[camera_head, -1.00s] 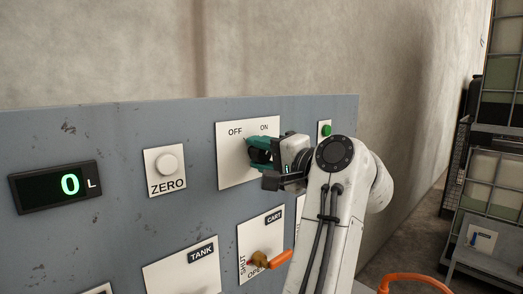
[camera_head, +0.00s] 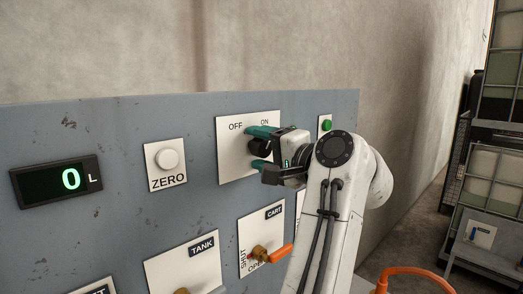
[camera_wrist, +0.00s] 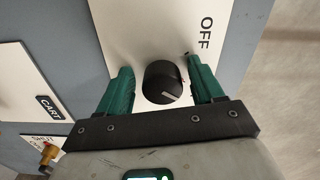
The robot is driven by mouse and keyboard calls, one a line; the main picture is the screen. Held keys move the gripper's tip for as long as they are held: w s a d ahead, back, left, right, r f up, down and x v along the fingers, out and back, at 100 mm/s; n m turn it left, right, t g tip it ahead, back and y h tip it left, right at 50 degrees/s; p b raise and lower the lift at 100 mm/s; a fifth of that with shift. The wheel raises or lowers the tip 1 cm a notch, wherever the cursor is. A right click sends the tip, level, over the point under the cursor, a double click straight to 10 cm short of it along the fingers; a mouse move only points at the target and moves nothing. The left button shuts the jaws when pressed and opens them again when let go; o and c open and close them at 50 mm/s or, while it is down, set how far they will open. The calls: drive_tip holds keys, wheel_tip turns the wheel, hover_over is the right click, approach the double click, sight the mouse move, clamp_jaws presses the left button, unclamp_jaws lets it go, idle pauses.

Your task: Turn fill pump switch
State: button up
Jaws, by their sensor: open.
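The black round switch knob (camera_wrist: 162,83) sits on a white plate (camera_head: 234,172) with OFF at left and ON at right. In the wrist view, a short white mark shows on the knob's lower right part, and OFF is at the upper right, while ON is out of view. My gripper (camera_head: 260,148) is open at the knob, one green finger above it and one below. In the wrist view my gripper (camera_wrist: 160,68) has a finger on each side of the knob, with gaps on both sides. In the head view the gripper partly hides the knob.
The grey panel (camera_head: 120,135) also carries a display (camera_head: 57,180) reading 0 L, a white ZERO button (camera_head: 167,159) and a green button (camera_head: 326,125). Below are a TANK plate (camera_head: 190,262) and a CART valve with an orange handle (camera_head: 281,254), close under my arm.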

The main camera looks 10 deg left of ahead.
drive_tip(key=shift+d, duration=0.1)
drive_tip(key=b+v, duration=0.3)
drive_tip(key=v, duration=0.7)
drive_tip(key=shift+s+d, duration=0.25)
